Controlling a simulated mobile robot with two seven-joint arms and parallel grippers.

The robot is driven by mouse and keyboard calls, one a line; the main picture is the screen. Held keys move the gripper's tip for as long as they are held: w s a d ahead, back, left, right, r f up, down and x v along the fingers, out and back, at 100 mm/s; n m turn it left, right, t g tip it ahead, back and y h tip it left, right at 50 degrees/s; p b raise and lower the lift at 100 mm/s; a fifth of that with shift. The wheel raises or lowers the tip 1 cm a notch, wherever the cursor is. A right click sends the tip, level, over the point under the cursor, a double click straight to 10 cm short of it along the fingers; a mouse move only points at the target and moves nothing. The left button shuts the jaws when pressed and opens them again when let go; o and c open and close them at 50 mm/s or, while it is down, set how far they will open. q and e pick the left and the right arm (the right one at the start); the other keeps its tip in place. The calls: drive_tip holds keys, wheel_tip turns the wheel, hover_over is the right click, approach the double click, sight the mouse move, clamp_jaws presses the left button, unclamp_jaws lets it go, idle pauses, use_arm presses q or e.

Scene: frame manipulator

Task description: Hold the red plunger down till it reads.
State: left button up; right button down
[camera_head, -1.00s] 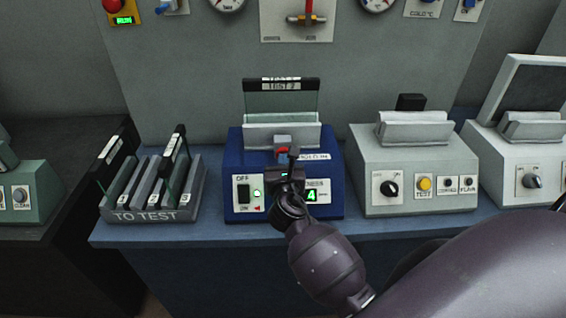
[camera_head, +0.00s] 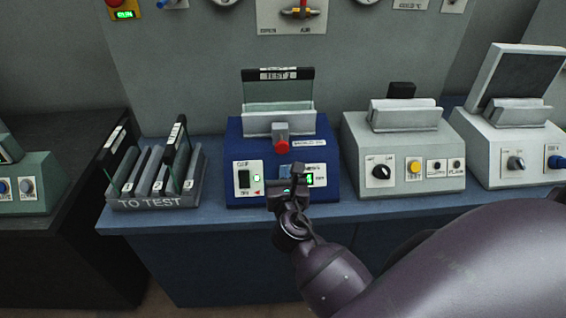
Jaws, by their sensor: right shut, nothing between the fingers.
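The red plunger (camera_head: 281,147) is on the front top of the blue tester (camera_head: 237,135), with a grey block above its red end. A dark-framed glass plate labelled TEST 2 (camera_head: 278,90) stands upright in the tester's slot. My right gripper (camera_head: 297,170) is shut and empty in front of the tester, below the plunger in the picture and apart from it. It partly covers the green-lit display (camera_head: 310,179), so the reading cannot be made out. My left gripper is out of view.
A grey TO TEST rack (camera_head: 160,202) with dark-topped plates stands left on the blue bench. A pale machine with a black knob and yellow button (camera_head: 414,167) stands close to the right, another pale machine (camera_head: 501,150) beyond it.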

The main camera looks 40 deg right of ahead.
drive_tip(key=shift+v, duration=1.75)
drive_tip(key=shift+a, duration=0.1)
drive_tip(key=s+a+f+m+y, duration=0.15)
drive_tip(key=f+m+y, duration=0.25)
drive_tip(key=m, duration=0.7)
drive_tip(key=a+f+m+y, duration=0.3)
drive_tip(key=f+m, duration=0.1)
drive_tip(key=m, duration=0.6)
drive_tip(key=s+d+f+m+g+y, duration=0.1)
drive_tip(key=s+f+m+g+y, duration=0.1)
drive_tip(key=s+f+m, duration=0.5)
drive_tip(key=s+f+g, duration=0.1)
drive_tip(key=s+f, duration=0.1)
drive_tip(key=s, duration=0.4)
drive_tip(key=shift+s+d+f+m+g, duration=0.2)
drive_tip(key=shift+d+f+m+g, duration=0.1)
drive_tip(key=shift+f+m+g, duration=0.1)
